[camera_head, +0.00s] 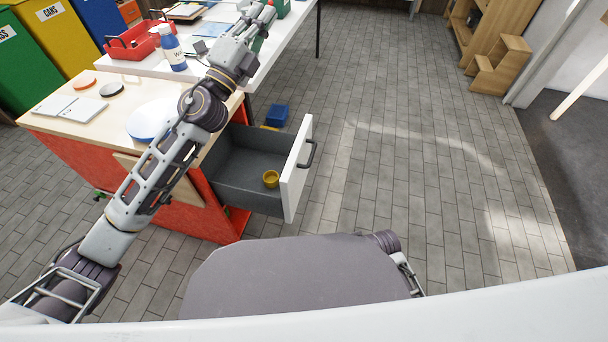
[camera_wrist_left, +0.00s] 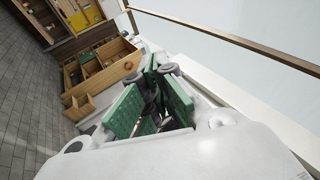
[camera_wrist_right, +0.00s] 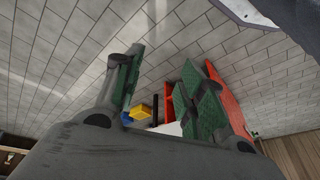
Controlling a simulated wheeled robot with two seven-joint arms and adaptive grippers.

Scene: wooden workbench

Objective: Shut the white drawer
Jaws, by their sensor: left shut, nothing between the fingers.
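The white drawer (camera_head: 296,170) stands pulled out of the red cabinet (camera_head: 185,215). Its white front has a dark handle (camera_head: 307,154), and its grey inside holds a small yellow cup (camera_head: 270,179). My left arm reaches across the cabinet top, and my left gripper (camera_head: 258,40) is beyond the drawer, above the white table's edge, apart from the drawer. In the left wrist view its green-padded fingers (camera_wrist_left: 152,100) are together and empty. My right gripper is out of the head view. In the right wrist view its green-padded fingers (camera_wrist_right: 165,90) are apart, with nothing held between them.
The wooden cabinet top (camera_head: 60,122) carries a white round plate (camera_head: 148,121) and small flat items. The white table (camera_head: 145,67) behind holds a blue-and-white bottle (camera_head: 172,50) and red tray (camera_head: 130,42). A blue bin (camera_head: 277,115) sits behind the drawer. Floor right of the drawer is clear.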

